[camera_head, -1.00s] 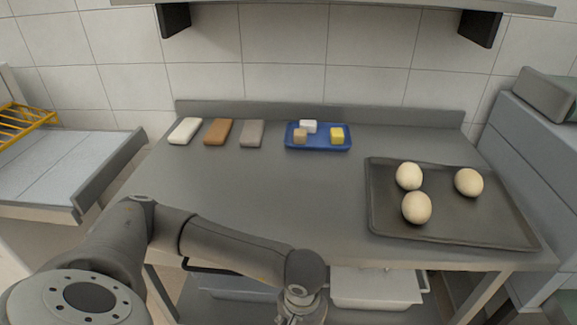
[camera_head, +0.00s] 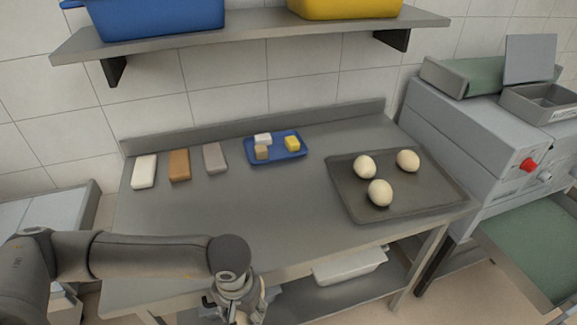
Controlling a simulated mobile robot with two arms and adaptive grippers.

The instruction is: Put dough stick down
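Three short bars lie side by side at the back left of the grey steel table (camera_head: 270,210): a white bar (camera_head: 144,171), a brown bar (camera_head: 180,165) and a grey bar (camera_head: 214,157). I cannot tell whether any of them is the dough stick. My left gripper (camera_head: 238,312) is at the bottom edge of the view, in front of the table's front edge. Its fingers are mostly cut off, so I cannot tell what it holds. My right gripper is out of view.
A blue tray (camera_head: 293,155) with small white, tan and yellow blocks stands at the back. A dark baking tray (camera_head: 415,197) holds three pale dough balls (camera_head: 380,193). A shelf (camera_head: 255,35) with blue and yellow bins hangs above. A grey machine stands at right. The table's middle is clear.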

